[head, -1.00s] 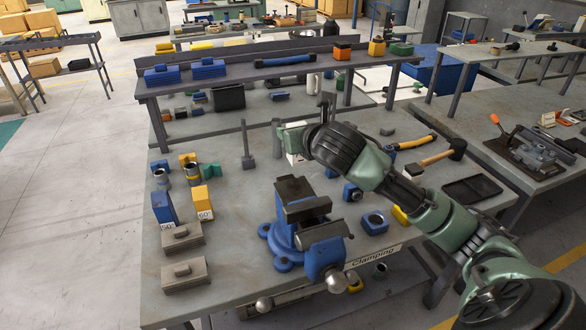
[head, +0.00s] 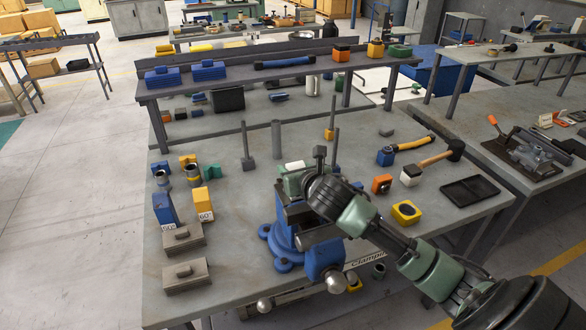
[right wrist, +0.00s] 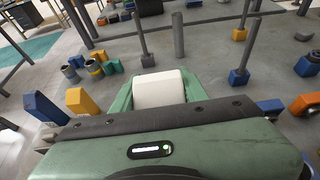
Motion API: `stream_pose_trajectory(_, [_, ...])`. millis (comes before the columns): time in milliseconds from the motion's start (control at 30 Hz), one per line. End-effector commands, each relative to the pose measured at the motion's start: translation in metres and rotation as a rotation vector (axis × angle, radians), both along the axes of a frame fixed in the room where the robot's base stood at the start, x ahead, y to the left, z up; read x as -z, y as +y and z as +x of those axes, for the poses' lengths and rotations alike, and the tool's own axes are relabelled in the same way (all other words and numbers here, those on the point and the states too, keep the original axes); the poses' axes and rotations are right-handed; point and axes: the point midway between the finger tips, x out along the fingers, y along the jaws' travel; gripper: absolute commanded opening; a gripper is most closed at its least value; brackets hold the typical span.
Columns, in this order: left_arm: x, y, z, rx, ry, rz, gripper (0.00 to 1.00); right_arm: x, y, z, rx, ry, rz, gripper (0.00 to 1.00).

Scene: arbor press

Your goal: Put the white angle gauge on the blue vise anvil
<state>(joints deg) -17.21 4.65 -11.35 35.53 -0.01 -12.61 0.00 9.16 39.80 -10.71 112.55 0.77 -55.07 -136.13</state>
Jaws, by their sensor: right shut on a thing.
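The white angle gauge (head: 294,165) is held in my right gripper (head: 293,172). In the right wrist view the gauge (right wrist: 158,88) is a white block between the two green fingers of the gripper (right wrist: 157,95). The blue vise (head: 288,240) stands at the front of the bench, with dark jaws. The gripper and gauge are over the vise's rear top in the head view; my wrist and the gripper cover much of the anvil there. I cannot tell whether the gauge touches it. My left gripper is out of view.
Blue (head: 164,209) and yellow (head: 203,203) angle blocks and grey lidded blocks (head: 183,237) stand left of the vise. Upright posts (head: 247,148) rise behind it. A yellow block (head: 406,211), a hammer (head: 435,160) and a black tray (head: 469,190) lie to the right.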

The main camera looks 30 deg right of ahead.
Motion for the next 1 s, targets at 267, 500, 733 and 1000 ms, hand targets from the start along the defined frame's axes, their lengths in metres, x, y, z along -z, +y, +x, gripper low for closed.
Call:
stream_pose_trajectory(267, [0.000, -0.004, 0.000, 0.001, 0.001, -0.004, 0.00, 0.003, 0.000, 0.000, 0.001, 0.001, 0.000, 0.65])
stream_pose_trajectory(500, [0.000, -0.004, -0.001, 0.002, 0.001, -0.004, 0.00, 0.002, 0.000, 0.000, 0.000, 0.000, 0.000, 0.65])
stream_pose_trajectory(733, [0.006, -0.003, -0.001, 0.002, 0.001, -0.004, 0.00, -0.008, 0.005, -0.022, -0.003, 0.001, -0.004, 0.65])
stream_pose_trajectory(1000, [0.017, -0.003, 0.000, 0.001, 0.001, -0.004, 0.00, -0.030, 0.018, -0.075, -0.003, 0.001, -0.004, 0.65])
